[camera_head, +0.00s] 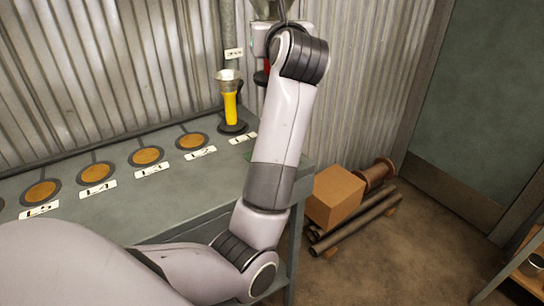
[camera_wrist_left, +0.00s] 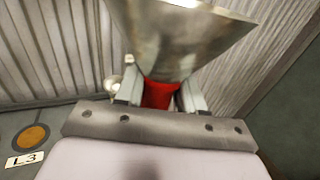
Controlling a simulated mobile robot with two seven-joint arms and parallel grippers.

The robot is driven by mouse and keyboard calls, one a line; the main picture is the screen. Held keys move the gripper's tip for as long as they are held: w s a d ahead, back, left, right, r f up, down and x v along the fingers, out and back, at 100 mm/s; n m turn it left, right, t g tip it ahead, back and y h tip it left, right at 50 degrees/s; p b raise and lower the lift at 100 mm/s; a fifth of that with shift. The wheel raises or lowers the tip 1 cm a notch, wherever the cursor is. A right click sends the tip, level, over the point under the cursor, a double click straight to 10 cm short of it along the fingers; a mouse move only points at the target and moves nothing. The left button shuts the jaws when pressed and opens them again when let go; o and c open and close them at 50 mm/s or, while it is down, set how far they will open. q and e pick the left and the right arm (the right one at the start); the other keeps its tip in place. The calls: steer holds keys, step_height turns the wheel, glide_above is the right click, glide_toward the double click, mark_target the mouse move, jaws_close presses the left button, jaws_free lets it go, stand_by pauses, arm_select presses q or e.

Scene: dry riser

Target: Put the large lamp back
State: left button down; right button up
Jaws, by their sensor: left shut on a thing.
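My left gripper (camera_wrist_left: 160,95) is shut on a red lamp with a wide, flared metal head (camera_wrist_left: 185,35). In the head view the hand is raised above the far right end of the bench, near the corrugated wall. Only a small red part of the lamp (camera_head: 267,66) shows there, behind my wrist. A yellow lamp with a metal head (camera_head: 230,100) stands upright on a dark base at the bench's far end. My right gripper is not in view.
The grey bench (camera_head: 125,205) has a row of empty round orange pads (camera_head: 146,156) with white number labels. The L3 label (camera_wrist_left: 25,158) shows in the wrist view. A cardboard box (camera_head: 334,196), pipes (camera_head: 355,222) and a spool (camera_head: 378,173) lie on the floor right of the bench.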

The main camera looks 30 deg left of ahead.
arm_select(q)
step_height(320, 180, down, 20)
steer(key=b, duration=0.2)
steer(key=shift+r, duration=0.25)
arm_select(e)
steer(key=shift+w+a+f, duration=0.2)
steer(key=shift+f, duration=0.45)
arm_select(q)
steer(key=shift+f, duration=0.1)
steer(key=c, duration=0.7)
jaws_free()
steer(key=shift+f, duration=0.15)
